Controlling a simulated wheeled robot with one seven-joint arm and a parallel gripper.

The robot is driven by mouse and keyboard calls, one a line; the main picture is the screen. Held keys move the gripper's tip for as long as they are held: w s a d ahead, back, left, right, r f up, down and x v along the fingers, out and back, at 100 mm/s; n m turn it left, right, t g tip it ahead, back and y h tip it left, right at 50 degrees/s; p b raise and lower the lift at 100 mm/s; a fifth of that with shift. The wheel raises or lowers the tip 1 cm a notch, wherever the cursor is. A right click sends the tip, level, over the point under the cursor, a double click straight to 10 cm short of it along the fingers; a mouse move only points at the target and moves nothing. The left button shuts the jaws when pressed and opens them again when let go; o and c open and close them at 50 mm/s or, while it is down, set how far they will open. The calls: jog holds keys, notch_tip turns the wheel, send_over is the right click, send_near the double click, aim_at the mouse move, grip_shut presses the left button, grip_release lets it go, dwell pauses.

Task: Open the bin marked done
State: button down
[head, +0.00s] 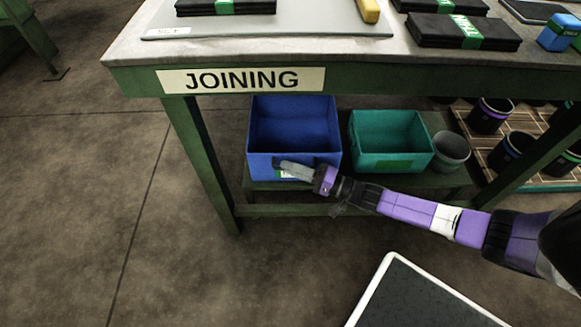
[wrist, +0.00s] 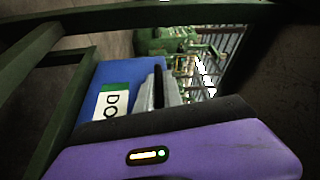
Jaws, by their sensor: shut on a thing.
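The blue bin (head: 262,161) sits on the low shelf under the bench, with its top uncovered and its inside looking empty. In the wrist view the blue bin (wrist: 91,82) carries a white and green label (wrist: 112,102) reading "DO", the rest hidden. My gripper (head: 281,164) is at the bin's front and covers most of the label in the head view. In the wrist view my gripper (wrist: 160,84) is shut at the bin's front, on a dark upright piece between its fingers; the exact part gripped is partly hidden.
A teal bin (head: 390,158) and a grey bucket (head: 452,151) stand to the right on the shelf. The bench (head: 135,42) marked JOINING is above, its green leg (head: 200,165) to the left. Dark cups stand on a rack at right.

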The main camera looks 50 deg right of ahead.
dwell(0.3)
jog(key=s+a+p, duration=0.6)
jog(key=s+a, duration=0.6)
jog(key=a, duration=0.4)
jog(key=shift+s+p, duration=0.35)
jog(key=shift+s, duration=0.05)
jog(key=c, duration=1.5)
grip_release()
jog(key=v, duration=0.7)
jog(key=shift+s+p, duration=0.35)
jog(key=shift+p, duration=0.05)
jog(key=shift+f, duration=0.1)
